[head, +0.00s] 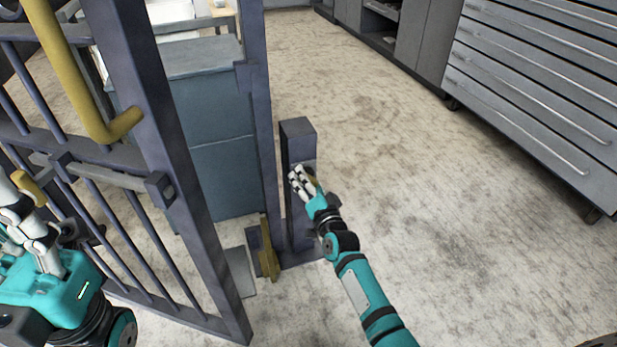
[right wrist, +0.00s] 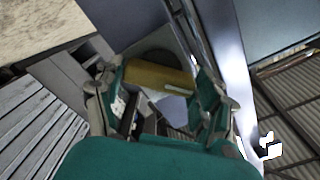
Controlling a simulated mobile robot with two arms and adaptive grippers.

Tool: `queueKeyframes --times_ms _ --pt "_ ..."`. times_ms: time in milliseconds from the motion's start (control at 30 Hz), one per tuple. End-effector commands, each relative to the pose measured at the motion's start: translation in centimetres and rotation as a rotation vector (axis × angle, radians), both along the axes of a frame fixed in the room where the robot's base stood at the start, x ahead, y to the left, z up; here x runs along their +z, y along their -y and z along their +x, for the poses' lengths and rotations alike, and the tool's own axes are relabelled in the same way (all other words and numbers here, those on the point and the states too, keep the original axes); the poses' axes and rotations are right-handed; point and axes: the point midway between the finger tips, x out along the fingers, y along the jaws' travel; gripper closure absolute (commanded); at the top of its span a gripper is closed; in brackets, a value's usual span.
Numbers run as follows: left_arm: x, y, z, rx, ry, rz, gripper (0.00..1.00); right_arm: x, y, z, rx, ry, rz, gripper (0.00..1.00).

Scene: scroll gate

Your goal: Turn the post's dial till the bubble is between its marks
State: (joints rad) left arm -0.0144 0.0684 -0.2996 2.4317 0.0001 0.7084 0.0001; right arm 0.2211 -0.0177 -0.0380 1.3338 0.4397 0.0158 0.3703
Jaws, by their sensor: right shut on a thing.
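The dark post (head: 298,130) stands upright beside the gate frame. My right gripper (head: 304,181) is at the post's front face. In the right wrist view its fingers (right wrist: 160,95) are shut on the yellow bar of the dial (right wrist: 158,77), one finger at each side. A round grey plate (right wrist: 160,56) shows behind the bar. The bubble and its marks do not show in either view. My left gripper (head: 32,230) is at the left edge near the barred gate; its fingertips are partly cut off, and I cannot tell whether it is open.
The barred gate (head: 160,120) with a yellow handle (head: 75,75) fills the left. A yellow piece (head: 268,250) stands at the post's foot. A blue-grey cabinet (head: 222,165) is behind the gate. Grey drawers (head: 540,90) stand at the right. The floor (head: 430,180) between is clear.

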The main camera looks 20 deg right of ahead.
Motion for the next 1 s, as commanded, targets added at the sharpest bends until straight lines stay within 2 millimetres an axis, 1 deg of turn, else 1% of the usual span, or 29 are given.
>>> queueKeyframes --times_ms 233,267,400,433,667,767,867,967,1000 --pt "-0.1 0.0 0.0 0.0 0.001 0.001 0.6 0.0 0.0 0.0 -0.001 0.001 0.004 0.61" --pt "-0.1 0.0 0.0 0.0 0.001 0.001 0.6 0.0 0.0 0.0 -0.001 0.001 0.003 0.25" --pt "-0.1 0.0 0.0 0.0 0.001 0.001 0.6 0.0 0.0 0.0 -0.001 0.001 0.002 0.06" --pt "-0.1 0.0 0.0 0.0 0.001 0.001 0.6 0.0 0.0 0.0 -0.001 0.001 0.002 0.05" --pt "0.0 0.0 0.0 0.0 0.001 0.001 0.6 0.0 0.0 0.0 0.0 0.001 0.002 0.05" --pt "0.0 0.0 0.0 0.0 0.002 -0.001 0.6 -0.1 0.0 -0.4 -0.001 0.001 0.002 0.05" --pt "0.0 0.0 0.0 0.0 0.002 -0.001 0.6 -0.2 0.0 -1.5 0.0 0.0 0.002 0.05" --pt "0.0 0.0 0.0 0.0 0.002 -0.001 0.6 -0.2 0.1 -3.4 0.0 -0.001 0.002 0.05" --pt "0.0 0.0 0.0 0.0 0.002 -0.001 0.6 -0.3 0.1 -4.3 0.0 -0.001 0.002 0.05"
